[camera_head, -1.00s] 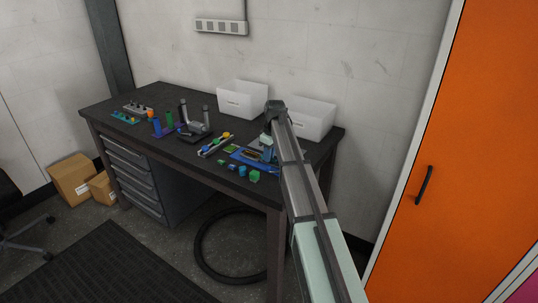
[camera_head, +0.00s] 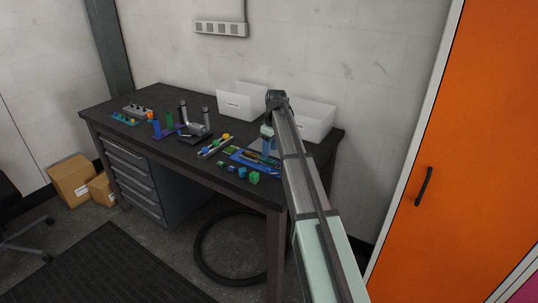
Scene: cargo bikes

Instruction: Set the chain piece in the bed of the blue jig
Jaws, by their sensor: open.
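The blue jig (camera_head: 238,157) lies flat near the right front of the dark bench. Small dark and yellowish shapes show on top of it, and one may be the chain piece; they are too small to tell whether it sits in the bed. My gripper (camera_head: 268,150) points down over the right part of the jig, open. Nothing can be made out between its fingers. My arm covers the jig's right end.
Several green and blue blocks (camera_head: 254,178) line the bench's front edge. A grey rail with coloured pieces (camera_head: 215,146) lies left of the jig. Two white bins (camera_head: 243,101) stand behind. A dark fixture with posts (camera_head: 195,132) and other coloured parts fill the left.

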